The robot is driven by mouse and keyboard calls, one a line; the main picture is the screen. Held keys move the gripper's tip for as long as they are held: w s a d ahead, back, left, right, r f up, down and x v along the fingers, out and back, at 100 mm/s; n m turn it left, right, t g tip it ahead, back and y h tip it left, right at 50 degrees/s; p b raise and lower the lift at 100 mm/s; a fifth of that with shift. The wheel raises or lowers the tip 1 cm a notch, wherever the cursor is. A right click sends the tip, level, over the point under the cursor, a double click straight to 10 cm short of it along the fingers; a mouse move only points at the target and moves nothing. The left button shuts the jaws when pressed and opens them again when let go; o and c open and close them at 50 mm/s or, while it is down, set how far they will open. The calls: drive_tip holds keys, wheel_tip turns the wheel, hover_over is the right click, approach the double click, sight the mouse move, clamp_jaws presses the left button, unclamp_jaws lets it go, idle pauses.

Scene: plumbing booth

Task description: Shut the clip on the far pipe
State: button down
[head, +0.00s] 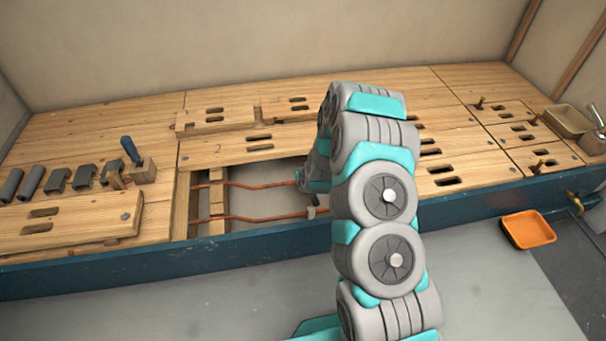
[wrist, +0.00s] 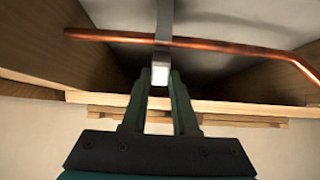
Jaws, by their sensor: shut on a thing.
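Two copper pipes run across the opening in the bench: the far pipe (head: 245,186) and the near pipe (head: 250,218). In the wrist view one copper pipe (wrist: 215,45) crosses the top and bends down at the right. A grey clip (wrist: 163,28) crosses this pipe, and its pale end lies between the fingertips of my gripper (wrist: 160,82). My gripper is shut on that end. In the head view my arm hides the gripper and the clip on the far pipe. A small grey clip (head: 311,212) shows on the near pipe.
An orange tray (head: 528,230) sits low at the right. Wooden slotted boards (head: 240,117) cover the back.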

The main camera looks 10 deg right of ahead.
drive_tip(key=shift+s+f+t+b, duration=0.3)
drive_tip(key=shift+t+b, duration=0.1)
drive_tip(key=shift+t, duration=0.1)
drive_tip(key=shift+a+r, duration=0.1)
drive_tip(key=c, duration=0.7)
unclamp_jaws()
